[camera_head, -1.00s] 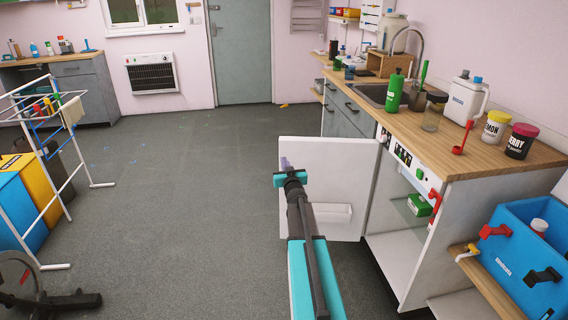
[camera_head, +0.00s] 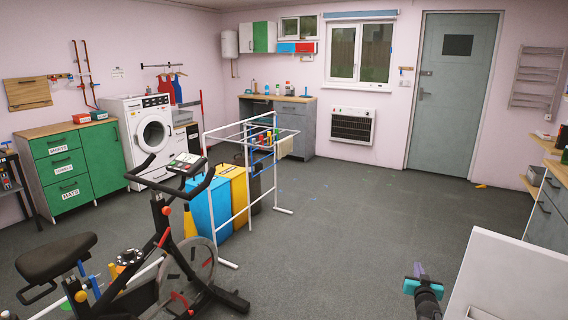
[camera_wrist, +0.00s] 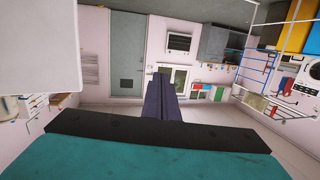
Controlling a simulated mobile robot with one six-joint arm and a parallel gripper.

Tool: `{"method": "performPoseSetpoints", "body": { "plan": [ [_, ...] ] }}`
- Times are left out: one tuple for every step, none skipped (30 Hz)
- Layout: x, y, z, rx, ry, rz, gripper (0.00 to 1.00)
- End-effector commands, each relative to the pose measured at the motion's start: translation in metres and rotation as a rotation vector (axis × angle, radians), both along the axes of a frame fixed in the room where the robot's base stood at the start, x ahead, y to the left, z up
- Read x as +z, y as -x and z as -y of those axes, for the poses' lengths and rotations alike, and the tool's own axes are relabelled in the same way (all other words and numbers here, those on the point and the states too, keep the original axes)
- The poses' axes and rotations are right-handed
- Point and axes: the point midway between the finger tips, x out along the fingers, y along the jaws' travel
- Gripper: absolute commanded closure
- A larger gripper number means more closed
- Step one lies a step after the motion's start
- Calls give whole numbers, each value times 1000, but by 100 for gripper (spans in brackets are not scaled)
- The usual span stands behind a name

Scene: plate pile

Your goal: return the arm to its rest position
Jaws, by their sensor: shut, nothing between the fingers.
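My arm shows at the lower right of the head view, with my gripper (camera_head: 419,268) at its top end, teal and dark. The gripper is beside the open white cabinet door (camera_head: 515,283); a small gap seems to lie between them. In the wrist view my gripper's dark fingers (camera_wrist: 165,78) lie together, with nothing visible between them. The wrist picture is upside down. The same white door seems to fill its upper left corner (camera_wrist: 38,45). Most of my arm is out of view.
A drying rack (camera_head: 240,190) and an exercise bike (camera_head: 165,235) stand to the left. Blue and yellow bins (camera_head: 208,205) are behind the bike. Grey floor (camera_head: 375,215) is clear between the rack and the white door. The grey room door (camera_head: 452,95) is shut.

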Motion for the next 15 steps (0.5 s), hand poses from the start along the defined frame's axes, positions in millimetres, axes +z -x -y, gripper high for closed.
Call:
{"method": "performPoseSetpoints", "body": {
  "plan": [
    [-12,1,-26,21,-18,-22,100],
    [-21,2,-38,29,-29,-37,100],
    [-33,3,-55,38,-44,-56,100],
    [-42,6,-66,44,-55,-75,100],
    [-51,8,-78,50,-66,-93,100],
    [-64,12,-93,54,-79,-120,100],
    [-74,16,-104,59,-88,-141,100],
    [-83,20,-114,61,-98,-164,100],
    [-96,27,-128,65,-110,-195,100],
    [-106,32,-138,67,-119,-221,100],
    [-116,38,-149,69,-126,-246,100],
    [-129,46,-161,71,-137,-282,100],
    [-138,53,-171,73,-143,-310,100],
    [-147,60,-180,74,-150,-338,100],
    [-160,70,-192,75,-158,-377,100]
  ]
}}
